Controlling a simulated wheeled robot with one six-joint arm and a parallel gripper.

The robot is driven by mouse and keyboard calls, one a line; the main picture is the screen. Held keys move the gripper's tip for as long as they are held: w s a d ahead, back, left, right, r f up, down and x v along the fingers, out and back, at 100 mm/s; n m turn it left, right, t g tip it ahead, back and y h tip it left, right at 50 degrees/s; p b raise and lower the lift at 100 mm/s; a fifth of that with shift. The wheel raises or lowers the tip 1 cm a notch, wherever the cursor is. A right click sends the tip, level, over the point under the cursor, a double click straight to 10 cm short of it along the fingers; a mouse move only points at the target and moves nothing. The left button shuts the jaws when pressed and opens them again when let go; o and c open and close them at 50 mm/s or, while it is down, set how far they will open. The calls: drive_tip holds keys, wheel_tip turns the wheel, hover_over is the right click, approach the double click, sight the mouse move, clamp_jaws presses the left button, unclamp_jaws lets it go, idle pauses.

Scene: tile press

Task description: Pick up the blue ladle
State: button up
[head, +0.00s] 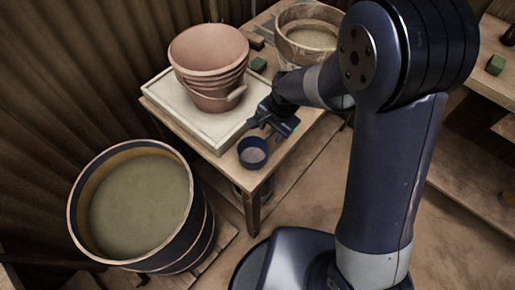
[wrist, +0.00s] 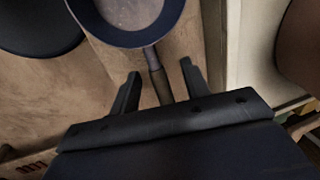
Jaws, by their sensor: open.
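The blue ladle (head: 253,155) rests near the front corner of the wooden table, its round bowl pale inside. The wrist view shows part of its dark blue bowl rim (wrist: 176,20) at the top edge, with a thin brownish handle (wrist: 156,78) running from it toward my gripper. My gripper (wrist: 159,70) is open, with one finger on each side of the handle and a visible gap to both. In the head view, my gripper (head: 268,129) is beside the bowl, and the handle is hidden there.
A pale wooden tray (head: 172,106) with stacked terracotta pots (head: 208,55) stands close beside the ladle. A barrel of murky liquid (head: 140,207) stands on the floor at lower left. A round wooden tub (head: 310,35) and a green block (head: 259,64) are farther back.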

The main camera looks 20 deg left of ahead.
drive_tip(key=shift+f, duration=0.6)
drive_tip(key=shift+c, duration=0.2)
clamp_jaws()
